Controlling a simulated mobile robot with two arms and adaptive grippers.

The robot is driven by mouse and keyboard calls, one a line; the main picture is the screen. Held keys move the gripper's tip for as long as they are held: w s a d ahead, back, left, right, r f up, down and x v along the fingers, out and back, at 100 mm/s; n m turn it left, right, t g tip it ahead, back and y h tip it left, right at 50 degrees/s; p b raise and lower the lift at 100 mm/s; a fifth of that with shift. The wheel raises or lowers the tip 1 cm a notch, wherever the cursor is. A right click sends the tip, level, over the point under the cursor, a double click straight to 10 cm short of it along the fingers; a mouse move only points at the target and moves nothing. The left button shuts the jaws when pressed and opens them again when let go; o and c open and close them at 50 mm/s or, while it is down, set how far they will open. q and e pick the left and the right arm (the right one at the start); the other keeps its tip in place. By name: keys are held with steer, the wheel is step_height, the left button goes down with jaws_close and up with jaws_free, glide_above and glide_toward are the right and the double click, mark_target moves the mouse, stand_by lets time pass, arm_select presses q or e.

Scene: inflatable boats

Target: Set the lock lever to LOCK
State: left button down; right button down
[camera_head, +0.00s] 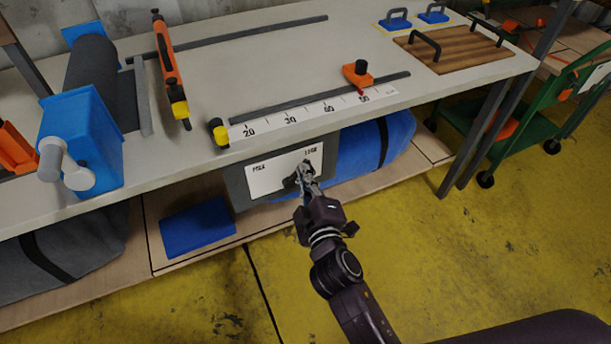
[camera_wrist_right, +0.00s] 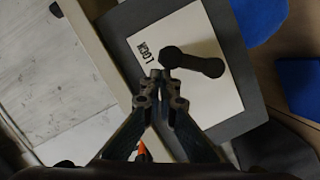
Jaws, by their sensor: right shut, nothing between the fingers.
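The lock lever (camera_wrist_right: 196,64) is a dark lever with rounded ends on a white plate (camera_wrist_right: 205,95), in the right wrist view. One end lies close to the printed word LOCK; I cannot tell which end is the pivot. In the head view the plate (camera_head: 265,178) is on a grey panel under the table's front edge, labelled at its upper left and upper right. The lever (camera_head: 290,183) is partly hidden there. My right gripper (camera_head: 304,173) is shut and empty, its fingertips (camera_wrist_right: 160,75) beside the lever's LOCK-side end; contact is unclear. My left gripper is not in view.
The table (camera_head: 260,60) overhangs the panel, with a numbered scale (camera_head: 310,114) along its front edge. A blue block (camera_head: 197,229) and a blue roll (camera_head: 375,145) flank the panel on the lower shelf. The yellow floor (camera_head: 480,260) in front is free.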

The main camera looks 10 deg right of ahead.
steer(key=s+r, duration=0.1)
steer(key=s, duration=1.1)
steer(key=shift+d+r, duration=0.2)
steer(key=shift+d, duration=0.2)
steer(key=shift+d, duration=0.1)
